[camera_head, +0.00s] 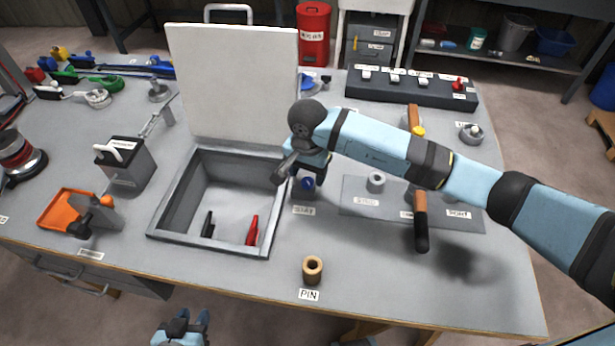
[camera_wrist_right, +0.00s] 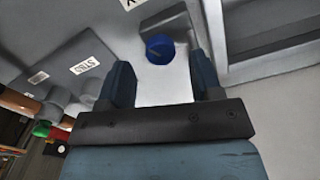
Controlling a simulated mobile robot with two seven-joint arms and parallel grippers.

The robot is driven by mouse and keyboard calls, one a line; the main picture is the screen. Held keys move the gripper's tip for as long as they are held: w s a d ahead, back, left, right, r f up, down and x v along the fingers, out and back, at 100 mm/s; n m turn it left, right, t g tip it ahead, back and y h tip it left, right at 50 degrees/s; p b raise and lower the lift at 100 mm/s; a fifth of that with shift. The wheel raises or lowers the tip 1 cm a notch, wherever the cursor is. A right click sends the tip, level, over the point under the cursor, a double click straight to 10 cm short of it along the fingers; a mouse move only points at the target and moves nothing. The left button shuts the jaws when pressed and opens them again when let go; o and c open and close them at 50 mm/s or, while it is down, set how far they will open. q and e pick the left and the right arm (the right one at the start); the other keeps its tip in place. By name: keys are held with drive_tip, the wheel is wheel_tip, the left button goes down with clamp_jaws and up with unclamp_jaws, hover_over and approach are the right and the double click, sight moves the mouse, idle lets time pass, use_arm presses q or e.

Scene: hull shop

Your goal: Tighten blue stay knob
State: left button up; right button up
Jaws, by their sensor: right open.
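The blue stay knob (camera_head: 308,184) sits by the right side of the open hatch box, above the STAY label (camera_head: 303,210). In the right wrist view the blue knob (camera_wrist_right: 160,48) shows just beyond the fingertips, roughly midway between them. My right gripper (camera_head: 311,168) is open and points down over the knob; its fingers (camera_wrist_right: 163,75) stand apart with nothing between them. Whether they touch the knob cannot be told. The white lid (camera_head: 235,85) stands upright behind the box (camera_head: 158,232). My left gripper (camera_head: 192,322) is open and empty at the bottom edge.
A wooden pin (camera_head: 313,270) stands near the bench's front edge. A grey STUD plate (camera_head: 355,198) lies to the right, with a wooden-handled tool (camera_head: 421,220) over it. Red and black clips (camera_head: 252,231) are inside the box. An orange tray (camera_head: 60,210) is at left.

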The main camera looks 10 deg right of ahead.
sight(308, 184)
drive_tip(key=shift+f, duration=1.3)
drive_tip(key=c, duration=0.9)
